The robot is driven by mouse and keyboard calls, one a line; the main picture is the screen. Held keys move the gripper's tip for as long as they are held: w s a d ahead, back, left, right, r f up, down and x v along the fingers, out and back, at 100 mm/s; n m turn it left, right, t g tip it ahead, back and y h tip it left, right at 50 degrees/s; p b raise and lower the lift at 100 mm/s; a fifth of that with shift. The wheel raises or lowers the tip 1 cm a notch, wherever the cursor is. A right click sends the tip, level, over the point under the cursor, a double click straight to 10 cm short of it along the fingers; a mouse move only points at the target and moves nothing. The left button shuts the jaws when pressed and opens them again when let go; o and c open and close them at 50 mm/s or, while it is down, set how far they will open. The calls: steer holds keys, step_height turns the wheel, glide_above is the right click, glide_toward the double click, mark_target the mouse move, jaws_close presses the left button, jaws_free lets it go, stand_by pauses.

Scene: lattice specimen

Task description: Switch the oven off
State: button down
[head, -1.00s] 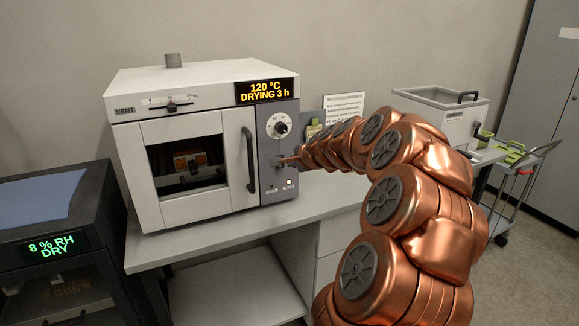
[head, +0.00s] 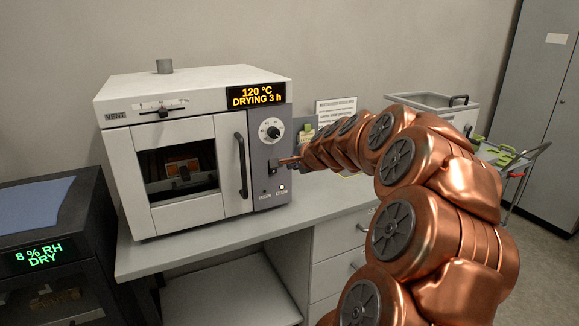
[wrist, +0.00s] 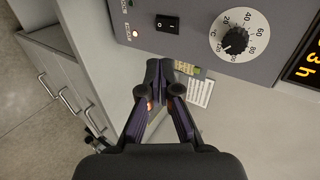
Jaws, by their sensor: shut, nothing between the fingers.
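The oven (head: 180,226) is a white box on the bench with a grey control panel at its right. Its display (head: 256,95) reads "120 °C DRYING 3 h". The panel carries a round temperature dial (head: 270,130) and, below it, a black rocker switch (head: 272,167), which also shows in the wrist view (wrist: 168,24). A small lamp (wrist: 135,34) near the switch is lit. My gripper (wrist: 160,66) is shut and empty, its tips just off the panel near the switch. In the head view my gripper (head: 284,160) is small and partly hidden by my arm.
A dark cabinet (head: 88,215) reading "8 % RH DRY" stands at the left. Behind my arm are a posted sheet (head: 336,108), a lidded white box and a cart (head: 520,165). The oven's door handle (head: 241,165) stands left of the panel.

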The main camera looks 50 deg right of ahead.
mark_target(274, 171)
steer(key=s+d+f+n+h+b, duration=0.3)
steer(key=s+d+f+n+b, duration=0.15)
steer(key=f+n, duration=0.5)
steer(key=w+a+r+n+t+y+b, duration=0.1)
steer(key=a+n+t, duration=0.3)
steer(key=n, duration=0.4)
steer(key=shift+w+a+r+t, duration=0.3)
steer(key=shift+w+a+r, duration=0.3)
steer(key=shift+w+r, duration=0.15)
steer(key=shift+n, duration=0.25)
steer(key=p+x, duration=0.3)
steer(key=x, duration=1.1)
steer(key=shift+a, duration=0.1)
steer(key=shift+f, duration=0.1)
